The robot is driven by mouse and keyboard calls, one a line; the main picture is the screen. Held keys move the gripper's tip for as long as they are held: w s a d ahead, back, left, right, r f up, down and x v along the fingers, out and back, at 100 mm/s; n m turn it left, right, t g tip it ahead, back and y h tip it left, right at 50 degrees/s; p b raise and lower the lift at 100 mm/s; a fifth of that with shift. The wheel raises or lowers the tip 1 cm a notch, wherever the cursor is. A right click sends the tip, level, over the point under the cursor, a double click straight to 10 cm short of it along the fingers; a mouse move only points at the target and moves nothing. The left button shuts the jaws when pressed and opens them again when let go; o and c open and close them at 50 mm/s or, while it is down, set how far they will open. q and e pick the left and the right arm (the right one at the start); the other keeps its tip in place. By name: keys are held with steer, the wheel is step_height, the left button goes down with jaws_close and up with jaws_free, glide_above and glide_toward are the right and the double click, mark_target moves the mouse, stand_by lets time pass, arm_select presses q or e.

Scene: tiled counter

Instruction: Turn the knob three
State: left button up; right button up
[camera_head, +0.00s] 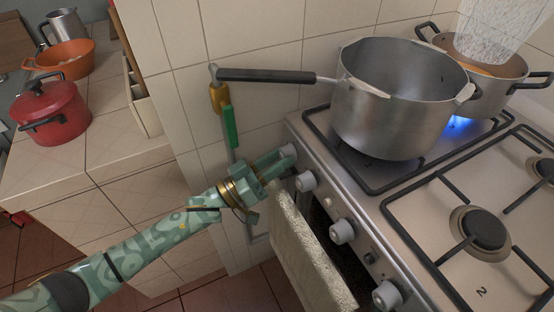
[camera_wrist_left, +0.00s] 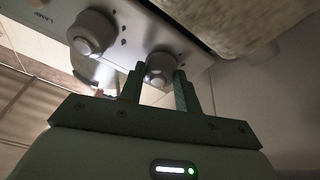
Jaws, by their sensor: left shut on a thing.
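A row of grey knobs runs along the front panel of the stove. My left gripper (camera_head: 277,162) is shut on the knob at the far end of the row (camera_head: 289,151). In the left wrist view its two fingers (camera_wrist_left: 160,82) stand on either side of this knob (camera_wrist_left: 161,66). A neighbouring knob (camera_wrist_left: 92,32) is beside it, also seen in the head view (camera_head: 306,181). Two more knobs, one in the middle (camera_head: 343,231) and one nearest (camera_head: 387,295), are free. I cannot read which knob is number three. My right gripper is not in view.
A large pot (camera_head: 390,110) and another pot (camera_head: 498,90) stand on the stove, with a blue flame (camera_head: 457,123) between them. A pale speckled cloth (camera_head: 310,258) hangs below the knobs. A red pot (camera_head: 50,112) stands on the tiled counter (camera_head: 105,150).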

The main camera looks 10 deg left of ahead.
arm_select(q)
steer(key=o, duration=1)
steer(key=shift+f, duration=0.1)
steer(key=p+v, duration=0.1)
steer(key=v, duration=1.5)
steer(key=shift+a, duration=0.2)
